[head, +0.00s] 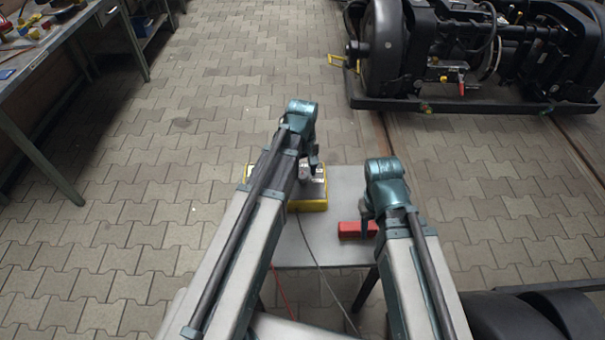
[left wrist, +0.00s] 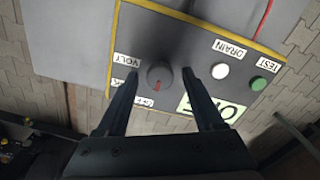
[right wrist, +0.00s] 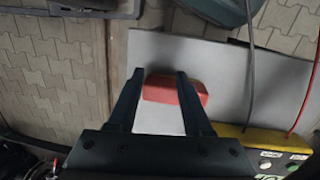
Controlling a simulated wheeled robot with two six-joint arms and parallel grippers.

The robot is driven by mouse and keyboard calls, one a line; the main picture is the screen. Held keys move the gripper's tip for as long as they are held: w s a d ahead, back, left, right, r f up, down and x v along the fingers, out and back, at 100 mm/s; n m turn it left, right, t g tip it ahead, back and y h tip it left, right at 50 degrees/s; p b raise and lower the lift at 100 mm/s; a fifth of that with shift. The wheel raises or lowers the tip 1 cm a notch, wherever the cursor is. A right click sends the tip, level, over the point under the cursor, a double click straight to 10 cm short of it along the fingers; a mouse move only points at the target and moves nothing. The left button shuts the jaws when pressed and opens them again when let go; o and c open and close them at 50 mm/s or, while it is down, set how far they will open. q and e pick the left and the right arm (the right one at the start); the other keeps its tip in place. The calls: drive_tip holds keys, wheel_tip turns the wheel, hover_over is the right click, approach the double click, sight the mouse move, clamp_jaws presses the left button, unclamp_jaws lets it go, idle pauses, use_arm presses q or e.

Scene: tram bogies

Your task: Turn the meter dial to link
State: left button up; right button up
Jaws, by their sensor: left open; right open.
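The meter (head: 313,205) is a grey box with yellow edges on the small table. In the left wrist view its panel (left wrist: 190,45) carries a round dark grey dial (left wrist: 159,73) with a red mark pointing down and slightly left in the picture. Labels beside the dial include VOLT (left wrist: 126,60), one ending in K (left wrist: 120,82), and a partly hidden one below. My left gripper (head: 313,168) is open over the meter, its fingers on either side of the dial; contact cannot be told. My right gripper (head: 369,226) is open, with a red block (right wrist: 175,91) between or below its fingers.
The panel also has a white DRAIN button (left wrist: 220,71), a green TEST button (left wrist: 258,84) and a display (left wrist: 205,103). Cables run across the grey table (head: 318,250). A workbench (head: 60,60) stands left; a bogie (head: 470,60) stands at back right.

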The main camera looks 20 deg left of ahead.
use_arm(q)
clamp_jaws()
drive_tip(key=shift+m, duration=0.3)
drive_tip(key=m, duration=0.3)
drive_tip(key=shift+m, duration=2.5)
unclamp_jaws()
